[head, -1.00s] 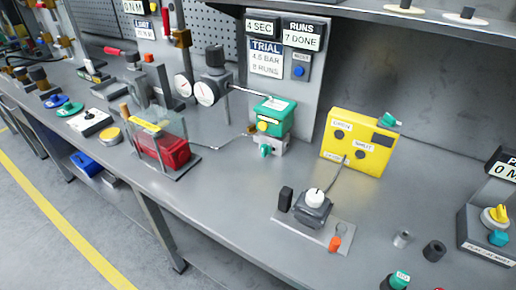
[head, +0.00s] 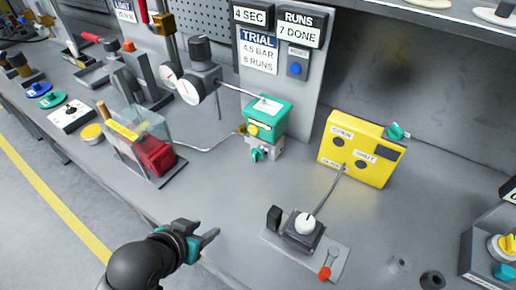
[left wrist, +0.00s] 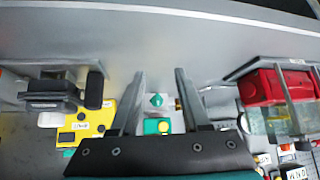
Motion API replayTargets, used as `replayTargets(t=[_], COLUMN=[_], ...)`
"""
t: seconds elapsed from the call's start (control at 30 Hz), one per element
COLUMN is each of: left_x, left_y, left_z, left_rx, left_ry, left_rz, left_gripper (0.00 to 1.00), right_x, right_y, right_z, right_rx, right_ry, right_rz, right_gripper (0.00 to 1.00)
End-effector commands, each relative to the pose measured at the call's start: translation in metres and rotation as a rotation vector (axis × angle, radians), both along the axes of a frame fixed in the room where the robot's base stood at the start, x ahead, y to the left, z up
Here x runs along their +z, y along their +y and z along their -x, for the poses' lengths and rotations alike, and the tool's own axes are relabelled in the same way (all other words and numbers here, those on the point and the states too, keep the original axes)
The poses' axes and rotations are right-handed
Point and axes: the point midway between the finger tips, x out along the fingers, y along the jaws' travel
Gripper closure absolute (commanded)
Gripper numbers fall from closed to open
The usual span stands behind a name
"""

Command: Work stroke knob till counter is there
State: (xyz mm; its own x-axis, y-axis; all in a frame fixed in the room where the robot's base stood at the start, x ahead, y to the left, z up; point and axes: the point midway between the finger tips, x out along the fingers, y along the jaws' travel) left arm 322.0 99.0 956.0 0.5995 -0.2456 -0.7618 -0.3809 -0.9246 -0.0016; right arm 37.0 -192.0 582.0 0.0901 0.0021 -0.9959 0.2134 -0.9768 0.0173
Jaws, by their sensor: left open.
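A white round knob (head: 305,223) sits on a dark box (head: 303,236) on a light plate near the bench's front; I take it for the stroke knob, though no label on it is readable. The counter (head: 301,34) reads "RUNS 7 DONE". The trial card (head: 259,51) reads 4.5 BAR, 8 RUNS. My left gripper (head: 210,240) is open and empty, left of the dark box and apart from it. In the left wrist view its fingers (left wrist: 159,85) are spread with nothing between them, and the dark box (left wrist: 55,95) shows at left. My right gripper is not in view.
A cable joins the dark box to a yellow box (head: 358,148). A green actuator (head: 266,115) stands behind, with gauges (head: 189,90) to its left. A red block (head: 154,156) sits behind a clear guard. Bench between is clear.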

Motion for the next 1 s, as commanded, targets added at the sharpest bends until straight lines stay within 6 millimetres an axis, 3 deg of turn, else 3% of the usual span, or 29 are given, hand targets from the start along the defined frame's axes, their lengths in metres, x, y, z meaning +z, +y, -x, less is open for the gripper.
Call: replayTargets(t=[0.2,0.4,0.7,1.0], left_x=[0.011,0.026,0.040,0.026], left_y=[-0.022,-0.032,-0.029,-0.049], left_z=[-0.043,-0.083,-0.108,-0.136], left_rx=[-0.103,-0.192,-0.233,-0.232], left_ry=[-0.159,-0.311,-0.410,-0.414], left_rz=[0.074,0.160,0.231,0.234], left_gripper=[0.54,0.54,0.54,0.54], right_x=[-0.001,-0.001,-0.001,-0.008], right_y=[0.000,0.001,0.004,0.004], right_z=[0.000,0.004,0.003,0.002], right_rx=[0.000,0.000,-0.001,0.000], right_ry=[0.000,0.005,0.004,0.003], right_rz=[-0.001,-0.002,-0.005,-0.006], right_gripper=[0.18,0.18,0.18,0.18])
